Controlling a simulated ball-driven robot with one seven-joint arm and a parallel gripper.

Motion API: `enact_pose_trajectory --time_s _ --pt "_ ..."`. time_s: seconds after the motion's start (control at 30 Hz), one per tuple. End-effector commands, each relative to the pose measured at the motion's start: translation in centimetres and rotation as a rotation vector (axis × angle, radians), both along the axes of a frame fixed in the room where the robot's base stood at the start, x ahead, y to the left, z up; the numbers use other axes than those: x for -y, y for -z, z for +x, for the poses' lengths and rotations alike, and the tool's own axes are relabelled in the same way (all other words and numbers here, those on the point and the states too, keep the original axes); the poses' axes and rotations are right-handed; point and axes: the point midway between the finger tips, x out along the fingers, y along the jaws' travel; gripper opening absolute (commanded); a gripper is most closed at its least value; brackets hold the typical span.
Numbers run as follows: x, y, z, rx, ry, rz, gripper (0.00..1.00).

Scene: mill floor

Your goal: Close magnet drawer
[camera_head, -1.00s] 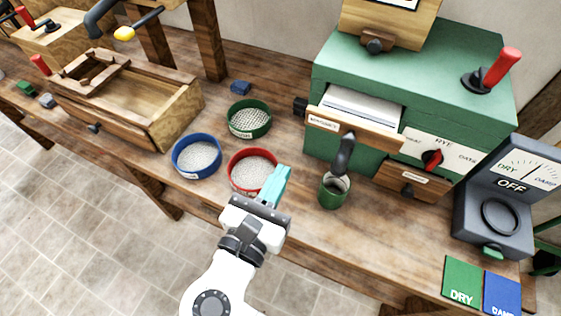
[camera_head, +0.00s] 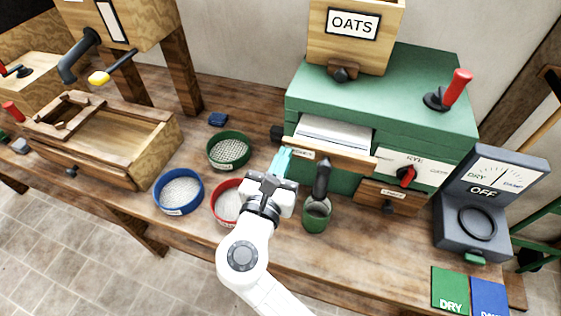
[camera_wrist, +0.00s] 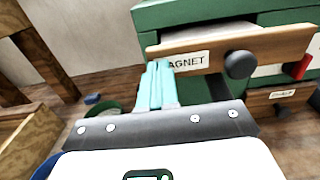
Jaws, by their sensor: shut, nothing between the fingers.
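The magnet drawer (camera_head: 363,163) has a wooden front with a white label and a dark knob (camera_head: 322,180). It stands part way out of the green machine (camera_head: 420,105), and a pale surface shows behind its front. My gripper (camera_head: 281,160) has turquoise fingers, shut and empty, at the left end of the drawer front. In the wrist view the fingers (camera_wrist: 157,85) are upright and cover the first letter of the label on the drawer front (camera_wrist: 280,46). The knob (camera_wrist: 240,64) is right of them. I cannot tell whether the fingers touch the wood.
A green cup (camera_head: 316,215) stands below the knob. Red (camera_head: 217,211), blue (camera_head: 158,196) and green (camera_head: 211,158) round sieves lie to the left. A lower small drawer (camera_head: 410,201) and a grey meter (camera_head: 451,213) are at right.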

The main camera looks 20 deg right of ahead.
Motion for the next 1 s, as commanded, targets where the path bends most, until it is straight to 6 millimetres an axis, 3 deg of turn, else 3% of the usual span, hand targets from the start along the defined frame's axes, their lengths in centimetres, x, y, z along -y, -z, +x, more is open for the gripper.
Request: enact_pose_trajectory --time_s 0.23,0.6,1.0 --pt "0.5 -0.1 0.7 0.001 0.003 -0.001 0.00" --pt "4.8 -0.1 6.6 0.001 0.003 0.000 0.00" --pt "5.3 -0.1 7.2 0.002 0.001 0.003 0.00"
